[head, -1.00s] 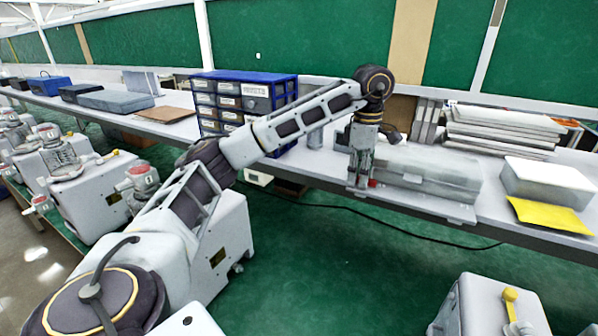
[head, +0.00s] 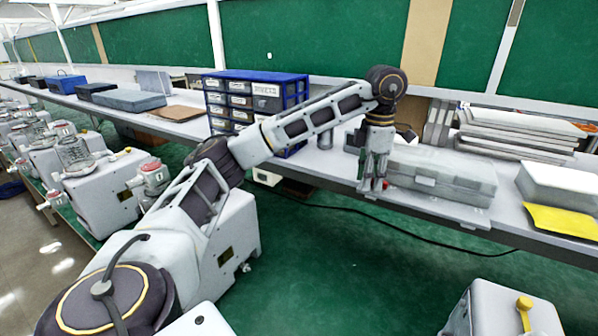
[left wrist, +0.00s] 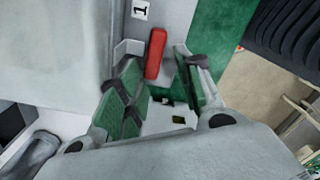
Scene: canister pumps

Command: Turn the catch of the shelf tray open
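The shelf tray, a long grey lidded box (head: 450,172), lies on the bench shelf in the head view. Its grey side fills the upper left of the left wrist view (left wrist: 50,60), near a label marked 1. The catch, a small red bar (left wrist: 155,53), stands near upright in the wrist view; a bit of red shows beside the fingers in the head view (head: 385,184). My left gripper (head: 373,183) points down at the tray's left front end. Its green-padded fingers (left wrist: 160,75) are open, one on either side of the catch, with no clear contact. My right gripper is out of view.
A blue-framed drawer unit (head: 258,95) stands left of the tray. A white box (head: 560,182) and a yellow sheet (head: 562,221) lie to the right. Stacked grey panels (head: 515,135) are behind. A dark cable hangs below the shelf edge.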

